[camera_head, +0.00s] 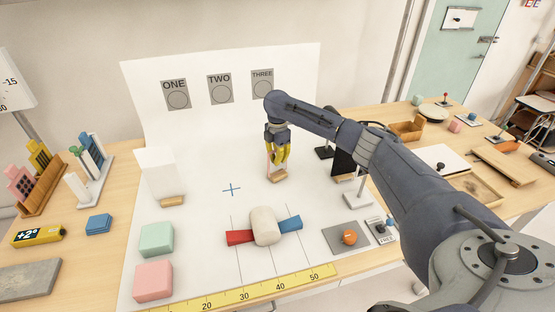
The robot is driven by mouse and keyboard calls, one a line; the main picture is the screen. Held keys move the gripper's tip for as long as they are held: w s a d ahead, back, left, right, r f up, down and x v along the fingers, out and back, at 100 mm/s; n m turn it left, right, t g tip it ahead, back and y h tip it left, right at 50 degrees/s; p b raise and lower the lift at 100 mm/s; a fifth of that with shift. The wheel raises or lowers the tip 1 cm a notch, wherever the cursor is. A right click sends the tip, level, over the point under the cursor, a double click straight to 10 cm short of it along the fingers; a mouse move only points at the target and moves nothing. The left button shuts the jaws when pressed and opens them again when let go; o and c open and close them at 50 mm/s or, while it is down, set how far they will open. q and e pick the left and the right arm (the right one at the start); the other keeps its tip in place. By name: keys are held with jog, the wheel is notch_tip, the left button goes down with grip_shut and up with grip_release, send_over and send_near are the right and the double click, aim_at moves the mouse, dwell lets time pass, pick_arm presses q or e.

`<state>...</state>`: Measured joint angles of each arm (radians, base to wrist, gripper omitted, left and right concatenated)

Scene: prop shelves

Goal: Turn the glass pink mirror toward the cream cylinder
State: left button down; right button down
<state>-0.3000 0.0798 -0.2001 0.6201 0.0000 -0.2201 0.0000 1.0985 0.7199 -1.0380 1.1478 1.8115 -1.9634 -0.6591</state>
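My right gripper (278,160), with yellow fingers, points down from above at a small wooden base (278,177) on the white sheet. A thin pinkish upright edge shows beside the fingers above this base; it seems to be the pink mirror (268,158), mostly hidden by the gripper. I cannot tell whether the fingers are closed on it. The cream cylinder (264,226) is nearer the front, between a red piece (240,237) and a blue piece (290,225). My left gripper is not in view.
A white panel (160,174) on a wooden foot stands at left. Green (157,239) and pink (154,280) blocks sit front left. A black panel (343,160) stands right of the gripper. An orange knob (349,237) is front right. The sheet around the blue cross is clear.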

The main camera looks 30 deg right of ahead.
jog(key=shift+f, duration=0.2)
jog(key=c, duration=1.5)
grip_release()
